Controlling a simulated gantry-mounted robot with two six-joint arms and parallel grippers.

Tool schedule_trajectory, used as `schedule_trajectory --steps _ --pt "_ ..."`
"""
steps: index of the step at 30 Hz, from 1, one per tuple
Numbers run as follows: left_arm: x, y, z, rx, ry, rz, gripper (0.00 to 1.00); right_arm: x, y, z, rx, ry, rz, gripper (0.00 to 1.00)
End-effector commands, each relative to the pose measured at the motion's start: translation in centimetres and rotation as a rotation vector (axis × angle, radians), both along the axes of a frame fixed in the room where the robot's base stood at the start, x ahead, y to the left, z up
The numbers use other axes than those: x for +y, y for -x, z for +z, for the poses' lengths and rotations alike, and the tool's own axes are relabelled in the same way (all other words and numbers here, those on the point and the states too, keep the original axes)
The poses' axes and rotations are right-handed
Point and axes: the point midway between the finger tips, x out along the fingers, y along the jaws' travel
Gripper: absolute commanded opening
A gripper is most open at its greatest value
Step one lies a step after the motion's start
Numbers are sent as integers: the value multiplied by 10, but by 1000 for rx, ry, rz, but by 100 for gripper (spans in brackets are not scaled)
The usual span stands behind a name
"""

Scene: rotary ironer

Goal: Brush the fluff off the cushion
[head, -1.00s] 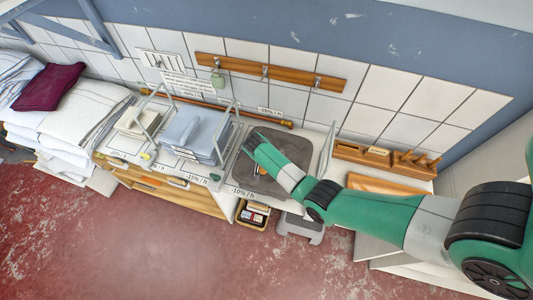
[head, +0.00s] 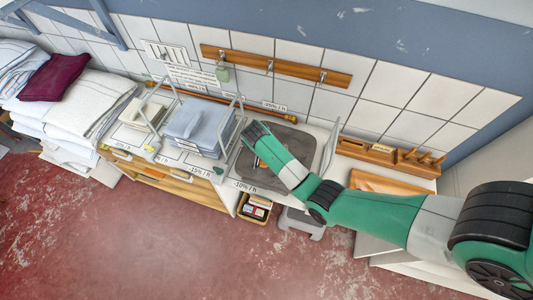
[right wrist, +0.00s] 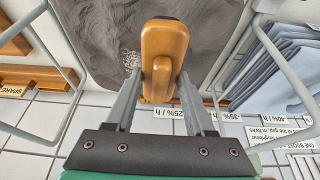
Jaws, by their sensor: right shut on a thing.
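The grey cushion (head: 300,142) lies on the worktop, right of the blue folded cloths, partly covered by my right arm. It fills the top of the right wrist view (right wrist: 90,35). My right gripper (right wrist: 160,85) is shut on the orange wooden handle of the brush (right wrist: 163,45), over the cushion. The brush's bristles are hidden; I cannot tell whether they touch the cushion. My left gripper is out of view.
Blue folded cloths (head: 198,130) in a wire rack stand left of the cushion. A wire frame (head: 329,147) stands upright just right of it, with a wooden pegged holder (head: 418,163) farther right. A tiled wall with a hook rail (head: 280,66) closes the back.

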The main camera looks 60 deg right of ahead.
Motion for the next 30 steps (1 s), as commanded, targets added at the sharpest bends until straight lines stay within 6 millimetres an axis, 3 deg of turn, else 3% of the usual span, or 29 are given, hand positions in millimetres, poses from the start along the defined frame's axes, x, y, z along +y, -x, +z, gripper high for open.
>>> schedule_trajectory --steps 4,14,24,30 --pt "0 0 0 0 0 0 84 0 -1 11 -2 1 0 0" --pt "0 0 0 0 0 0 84 0 0 14 -1 1 -1 0" --pt "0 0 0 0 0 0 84 0 0 42 -1 1 -1 0" --pt "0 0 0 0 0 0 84 0 0 42 0 1 0 0"
